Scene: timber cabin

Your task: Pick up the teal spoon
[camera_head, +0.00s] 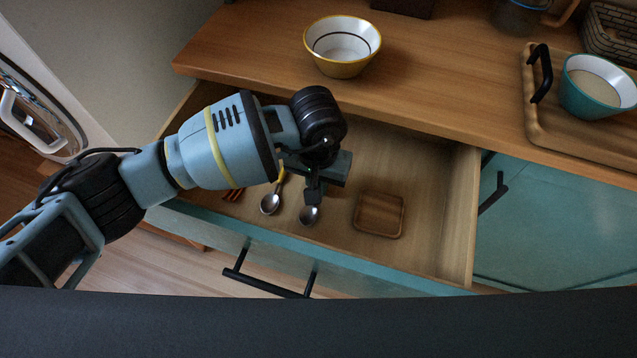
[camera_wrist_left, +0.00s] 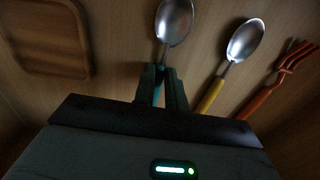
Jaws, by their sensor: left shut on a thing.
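The teal spoon shows its metal bowl (camera_head: 309,215) in the open drawer in the head view; its handle is hidden under my gripper. In the left wrist view its bowl (camera_wrist_left: 174,22) points away from me, and a bit of teal handle shows between the fingers. My left gripper (camera_head: 315,196) reaches down into the drawer. Its fingers (camera_wrist_left: 164,74) are shut on the spoon's handle, close to the neck. I cannot tell whether the spoon touches the drawer floor. My right gripper is not in view.
A yellow-handled spoon (camera_head: 270,204) and an orange fork (camera_wrist_left: 278,80) lie beside it. A square wooden dish (camera_head: 379,214) lies to the right in the drawer (camera_head: 455,220). On the counter (camera_head: 440,75) stand a yellow-rimmed bowl (camera_head: 343,67) and a wooden tray (camera_head: 545,125) with a teal bowl (camera_head: 590,100).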

